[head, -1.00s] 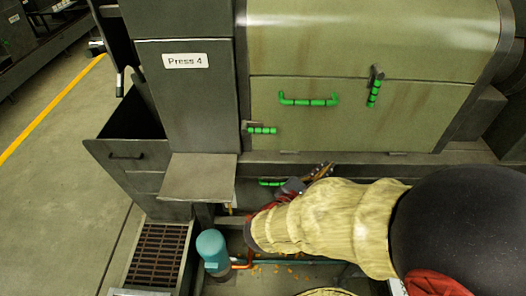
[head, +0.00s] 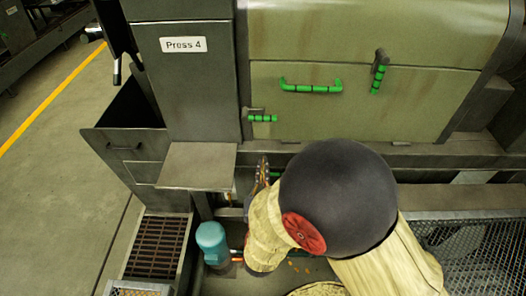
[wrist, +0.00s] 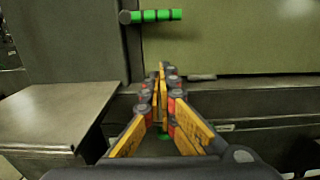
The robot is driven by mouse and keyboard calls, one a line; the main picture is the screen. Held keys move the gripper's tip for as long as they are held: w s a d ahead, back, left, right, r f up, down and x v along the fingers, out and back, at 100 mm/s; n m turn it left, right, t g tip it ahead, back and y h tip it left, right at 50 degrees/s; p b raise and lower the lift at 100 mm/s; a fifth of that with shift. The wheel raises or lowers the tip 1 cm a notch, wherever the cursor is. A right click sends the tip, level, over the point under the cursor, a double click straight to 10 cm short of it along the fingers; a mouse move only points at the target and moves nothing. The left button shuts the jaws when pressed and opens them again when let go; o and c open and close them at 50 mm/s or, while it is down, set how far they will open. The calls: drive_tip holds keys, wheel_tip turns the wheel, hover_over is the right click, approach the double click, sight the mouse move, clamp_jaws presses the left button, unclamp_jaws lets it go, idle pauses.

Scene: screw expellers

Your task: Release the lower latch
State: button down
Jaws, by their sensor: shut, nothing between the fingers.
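The lower latch (head: 262,118) is a short green-gripped lever at the left edge of the olive door (head: 350,115) on Press 4. It lies horizontal. In the wrist view the latch (wrist: 156,15) is at the top, with its round pivot at its left end. My gripper (head: 262,162) is below the latch, pointing up toward it and apart from it. In the wrist view my gripper (wrist: 162,70) is shut and empty, its tips below the latch's right part. My arm hides much of the area under the door.
An upper green latch (head: 377,78) points down at the door's upper right. A fixed green handle (head: 311,86) is on the door. A metal shelf (head: 197,166) juts out left of my gripper, and a teal motor (head: 212,242) stands below. A ledge runs under the door.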

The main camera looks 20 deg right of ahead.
sight(260, 115)
drive_tip(key=w+d+r+b, duration=0.2)
drive_tip(key=w+d+r, duration=0.1)
drive_tip(key=w, duration=0.6)
drive_tip(key=shift+w+r+b, duration=0.25)
drive_tip(key=shift+r+b, duration=0.15)
drive_tip(key=shift+r, duration=0.3)
drive_tip(key=shift+r, duration=0.1)
